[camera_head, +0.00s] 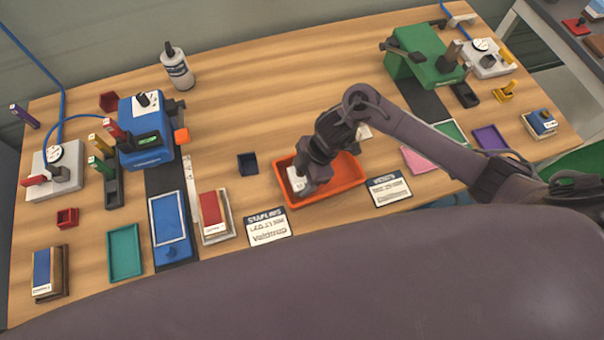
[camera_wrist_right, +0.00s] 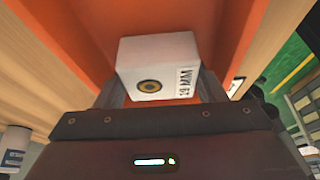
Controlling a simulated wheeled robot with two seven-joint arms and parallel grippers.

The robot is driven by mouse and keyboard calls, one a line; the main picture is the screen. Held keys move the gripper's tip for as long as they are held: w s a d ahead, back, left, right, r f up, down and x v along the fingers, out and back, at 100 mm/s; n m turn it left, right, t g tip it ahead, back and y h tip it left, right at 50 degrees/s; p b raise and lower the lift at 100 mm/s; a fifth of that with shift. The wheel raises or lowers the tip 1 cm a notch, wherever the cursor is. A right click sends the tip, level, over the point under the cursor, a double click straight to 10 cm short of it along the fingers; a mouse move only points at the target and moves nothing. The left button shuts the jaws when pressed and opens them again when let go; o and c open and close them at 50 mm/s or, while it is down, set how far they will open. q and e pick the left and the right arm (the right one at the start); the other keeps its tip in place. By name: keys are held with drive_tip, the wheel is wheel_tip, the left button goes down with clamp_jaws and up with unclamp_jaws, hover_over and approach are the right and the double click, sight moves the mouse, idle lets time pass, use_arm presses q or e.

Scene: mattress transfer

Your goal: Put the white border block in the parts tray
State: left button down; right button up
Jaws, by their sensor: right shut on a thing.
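The white border block (camera_head: 296,179) is at the left end of the orange parts tray (camera_head: 347,171) in the head view. The tray's orange floor and wall (camera_wrist_right: 80,22) lie behind the block in the wrist view. I cannot tell whether the block touches the tray floor. My left gripper is not in view.
Printed cards (camera_head: 268,227) and (camera_head: 389,190) lie near the front edge. A blue machine (camera_head: 146,135) stands at left, a green one (camera_head: 424,55) at the back right.

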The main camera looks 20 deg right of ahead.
drive_tip(key=shift+f, duration=0.2)
drive_tip(key=o, duration=0.7)
drive_tip(key=shift+r, duration=0.1)
